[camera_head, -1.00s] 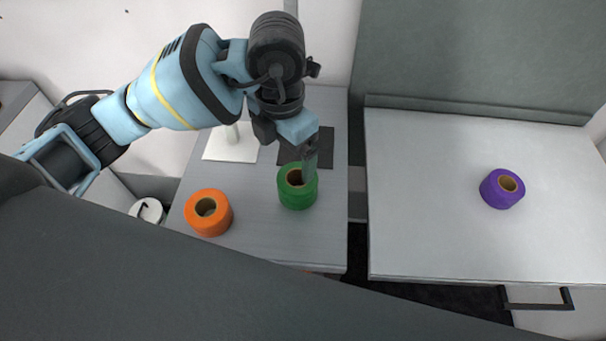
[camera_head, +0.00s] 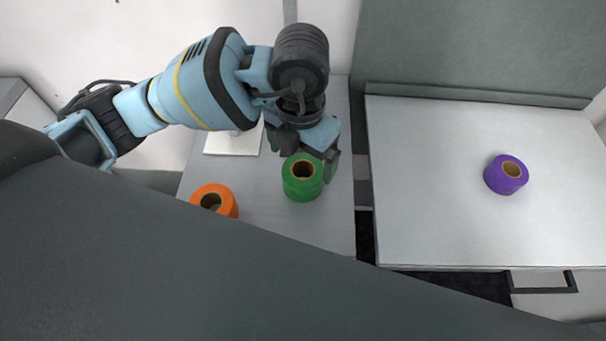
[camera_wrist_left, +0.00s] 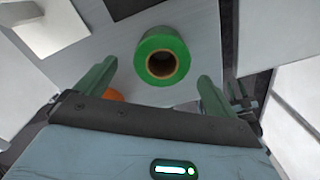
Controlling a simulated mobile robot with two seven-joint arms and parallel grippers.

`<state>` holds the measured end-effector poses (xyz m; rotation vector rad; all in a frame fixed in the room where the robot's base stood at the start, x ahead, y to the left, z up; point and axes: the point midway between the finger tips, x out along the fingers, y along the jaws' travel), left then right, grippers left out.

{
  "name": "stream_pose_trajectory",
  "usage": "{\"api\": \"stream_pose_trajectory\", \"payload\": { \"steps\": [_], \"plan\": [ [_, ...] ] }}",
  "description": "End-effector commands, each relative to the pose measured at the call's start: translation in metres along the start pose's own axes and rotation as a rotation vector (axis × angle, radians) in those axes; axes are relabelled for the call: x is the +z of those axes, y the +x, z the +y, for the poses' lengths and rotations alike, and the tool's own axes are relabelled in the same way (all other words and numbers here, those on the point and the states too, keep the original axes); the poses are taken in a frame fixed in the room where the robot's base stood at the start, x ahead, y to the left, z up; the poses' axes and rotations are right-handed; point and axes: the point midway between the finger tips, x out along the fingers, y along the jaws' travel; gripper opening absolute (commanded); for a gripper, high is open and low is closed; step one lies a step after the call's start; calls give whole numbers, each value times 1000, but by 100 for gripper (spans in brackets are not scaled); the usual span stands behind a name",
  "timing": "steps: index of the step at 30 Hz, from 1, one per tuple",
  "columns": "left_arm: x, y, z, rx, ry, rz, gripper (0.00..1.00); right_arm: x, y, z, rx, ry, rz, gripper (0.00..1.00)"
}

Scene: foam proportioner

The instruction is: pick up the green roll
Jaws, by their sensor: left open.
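The green roll (camera_head: 302,188) stands on the left grey table, its brown core facing up. In the left wrist view the green roll (camera_wrist_left: 162,56) lies ahead of and between the two fingers. My left gripper (camera_head: 318,163) is right at the roll's back and right side in the head view, with one finger beside its right edge. In the left wrist view my left gripper (camera_wrist_left: 155,82) is open, its fingers spread wider than the roll, with nothing held. Whether a finger touches the roll cannot be told. My right gripper is not in view.
An orange roll (camera_head: 222,198) stands left of the green roll, partly hidden by my dark body. A purple roll (camera_head: 506,175) sits on the right-hand table (camera_head: 440,220). A white square (camera_head: 232,146) lies behind. A gap separates the tables.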

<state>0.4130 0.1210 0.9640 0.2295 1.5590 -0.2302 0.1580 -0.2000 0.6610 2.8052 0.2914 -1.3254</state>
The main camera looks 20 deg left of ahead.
Motion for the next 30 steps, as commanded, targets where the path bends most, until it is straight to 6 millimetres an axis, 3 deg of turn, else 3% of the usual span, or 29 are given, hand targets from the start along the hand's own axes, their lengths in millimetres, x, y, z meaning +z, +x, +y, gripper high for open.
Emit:
{"api": "stream_pose_trajectory", "payload": {
  "steps": [12, 21, 30],
  "plan": [
    [-3, 47, -3, -1, 0, 2, 95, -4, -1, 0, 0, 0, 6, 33],
    [-2, 51, -2, 0, 0, -1, 95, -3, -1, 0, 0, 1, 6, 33],
    [-2, 51, -3, -1, 0, -1, 58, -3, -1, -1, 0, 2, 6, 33]
  ]
}}
